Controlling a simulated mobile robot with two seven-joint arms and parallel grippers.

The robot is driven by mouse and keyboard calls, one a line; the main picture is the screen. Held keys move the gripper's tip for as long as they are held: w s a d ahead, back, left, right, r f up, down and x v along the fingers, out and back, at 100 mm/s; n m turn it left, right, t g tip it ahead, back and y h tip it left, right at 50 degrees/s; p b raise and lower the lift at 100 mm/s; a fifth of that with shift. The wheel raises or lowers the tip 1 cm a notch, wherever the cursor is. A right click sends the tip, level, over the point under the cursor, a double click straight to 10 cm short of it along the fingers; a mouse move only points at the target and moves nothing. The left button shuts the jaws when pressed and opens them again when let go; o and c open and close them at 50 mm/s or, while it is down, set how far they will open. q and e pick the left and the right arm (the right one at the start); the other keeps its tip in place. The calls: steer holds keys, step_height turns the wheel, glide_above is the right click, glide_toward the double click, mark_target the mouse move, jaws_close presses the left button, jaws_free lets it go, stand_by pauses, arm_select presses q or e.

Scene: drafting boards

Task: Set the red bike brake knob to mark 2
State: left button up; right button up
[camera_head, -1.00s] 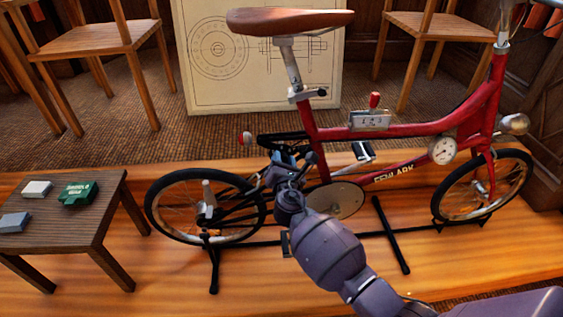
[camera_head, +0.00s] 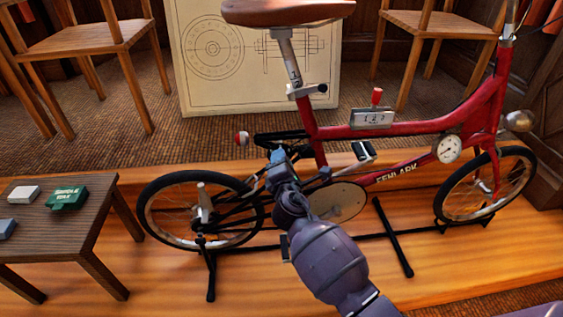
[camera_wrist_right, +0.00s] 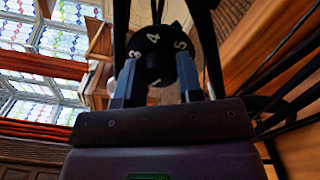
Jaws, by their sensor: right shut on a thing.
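The red bike (camera_head: 410,126) stands on a black floor stand. In the right wrist view a round black knob with a numbered dial (camera_wrist_right: 152,40) shows white marks 3, 4 and 5 around its far edge: 3 at left, 4 near the middle, 5 at right. A short pale line shows low on the knob; which mark it points to I cannot tell. My right gripper (camera_head: 277,158) is at the rear of the bike frame, above the rear wheel. Its two fingers (camera_wrist_right: 157,78) are shut on the knob, one on each side. In the head view the gripper hides the knob.
A grey box with a red-tipped lever (camera_head: 371,118) sits on the top tube. The rear wheel (camera_head: 170,212) and crank disc (camera_head: 340,202) are close to my right arm. A low wooden table (camera_head: 75,237) with small boxes stands at left. Open floor lies in front.

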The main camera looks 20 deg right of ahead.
steer(key=shift+f, duration=0.1)
stand_by(0.3)
steer(key=o, duration=0.9)
steer(key=shift+c, duration=0.2)
arm_select(q)
steer(key=shift+s+f, duration=0.1)
steer(key=shift+s, duration=0.15)
arm_select(e)
steer(key=shift+o, duration=0.3)
arm_select(q)
steer(key=shift+a, duration=0.1)
steer(key=shift+a+p, duration=0.1)
steer(key=shift+p, duration=0.65)
arm_select(e)
steer(key=v, duration=1.1)
steer(key=shift+w, duration=0.1)
